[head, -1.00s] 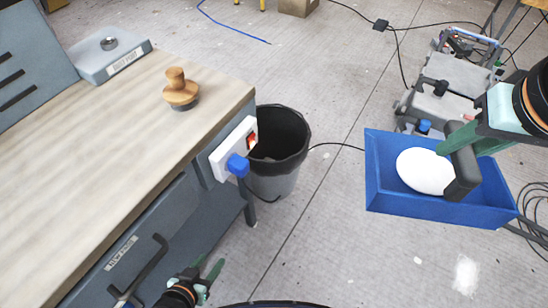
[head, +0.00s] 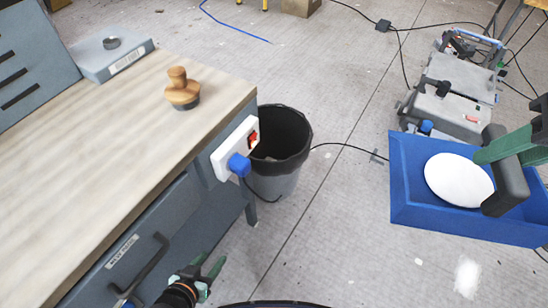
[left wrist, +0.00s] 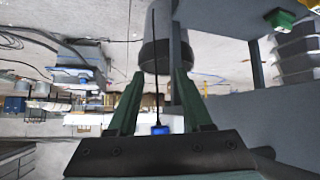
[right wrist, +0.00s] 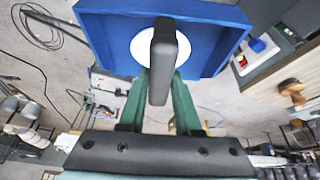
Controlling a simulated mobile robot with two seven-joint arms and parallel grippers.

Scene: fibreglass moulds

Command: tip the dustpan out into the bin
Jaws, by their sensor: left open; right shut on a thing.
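The blue dustpan (head: 405,205) is held up over the floor at the right of the head view, and it fills the top of the right wrist view (right wrist: 105,30). A smooth white heap (head: 452,180) lies in it. My right gripper (head: 492,152) is shut on the dustpan's dark handle (head: 507,180). The grey bin (head: 277,178), with a dark liner, stands on the floor beside the bench, well left of the dustpan. I cannot see its bottom inside. My left gripper (head: 212,266) is open and empty in front of the bench drawer.
A wooden-topped bench (head: 110,130) fills the left, with a wooden knobbed tool (head: 182,90) on it. A white switch box with a blue plug (head: 238,164) sticks out at its end near the bin. A grey trolley (head: 450,100) stands behind the dustpan. Floor between bin and dustpan is mostly clear.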

